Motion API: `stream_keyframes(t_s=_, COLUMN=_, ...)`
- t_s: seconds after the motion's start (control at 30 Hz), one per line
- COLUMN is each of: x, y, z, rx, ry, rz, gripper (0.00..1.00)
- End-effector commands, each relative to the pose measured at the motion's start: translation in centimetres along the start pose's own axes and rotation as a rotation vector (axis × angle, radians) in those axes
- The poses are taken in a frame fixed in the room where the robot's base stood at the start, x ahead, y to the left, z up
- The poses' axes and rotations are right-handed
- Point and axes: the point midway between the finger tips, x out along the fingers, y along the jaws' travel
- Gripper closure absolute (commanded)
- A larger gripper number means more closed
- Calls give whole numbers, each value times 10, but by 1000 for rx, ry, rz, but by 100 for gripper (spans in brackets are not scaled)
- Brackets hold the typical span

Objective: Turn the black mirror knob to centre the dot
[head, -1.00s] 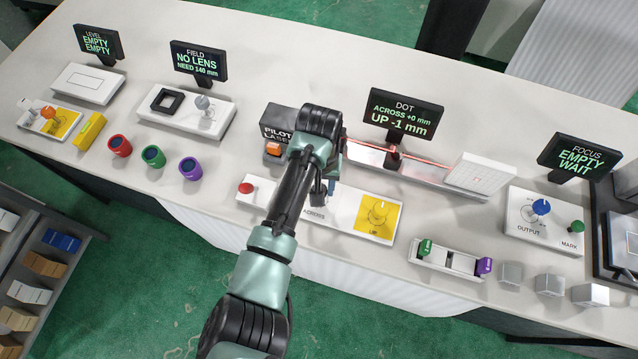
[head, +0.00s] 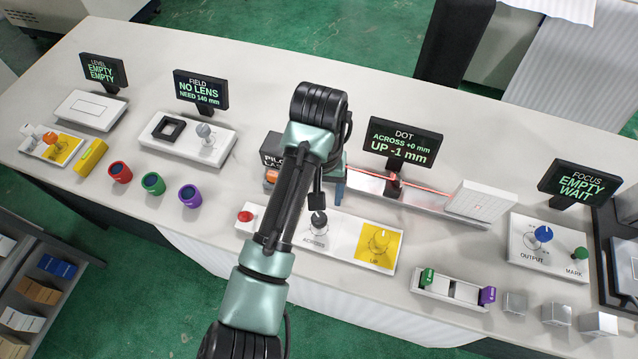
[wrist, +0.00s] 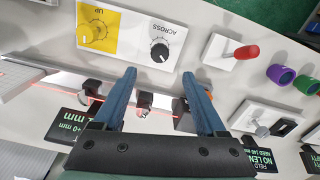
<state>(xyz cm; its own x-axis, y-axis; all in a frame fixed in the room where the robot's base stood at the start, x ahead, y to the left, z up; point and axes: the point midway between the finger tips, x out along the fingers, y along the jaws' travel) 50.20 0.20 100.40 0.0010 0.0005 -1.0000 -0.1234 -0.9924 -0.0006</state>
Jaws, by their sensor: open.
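The black mirror knob (head: 317,222), labelled ACROSS, stands on a white panel (head: 345,236). It also shows in the wrist view (wrist: 160,51), just beyond my fingertips. A yellow knob (head: 379,241), labelled UP, sits on a yellow plate to its right. The DOT display (head: 400,142) reads ACROSS +0 mm and UP -1 mm. My gripper (wrist: 158,74) is open and empty, its two blue fingers apart from the black knob. A white target block (head: 480,201) stands at the end of the red beam; the dot itself is too small to make out.
A red-topped lever (head: 246,217) stands left of the black knob. The pilot laser (head: 275,150) is behind, partly hidden by my arm. A holder with green and purple pieces (head: 448,291) is at right. Red, green and purple cylinders (head: 153,184) stand at left.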

Motion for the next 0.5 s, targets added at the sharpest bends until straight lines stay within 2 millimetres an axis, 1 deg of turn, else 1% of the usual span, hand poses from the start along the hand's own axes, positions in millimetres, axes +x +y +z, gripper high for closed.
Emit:
stream_keyframes(t_s=0.03, x=-9, y=0, z=-1, rx=1, ry=4, rz=0, gripper=26)
stream_keyframes(t_s=0.1, x=-18, y=0, z=-1, rx=2, ry=2, rz=0, gripper=26)
stream_keyframes(t_s=0.2, x=-26, y=0, z=0, rx=0, ry=1, rz=0, gripper=26)
stream_keyframes(t_s=0.33, x=-31, y=0, z=0, rx=0, ry=0, rz=0, gripper=26)
stream_keyframes(t_s=0.5, x=-31, y=0, z=0, rx=-1, ry=0, rz=0, gripper=26)
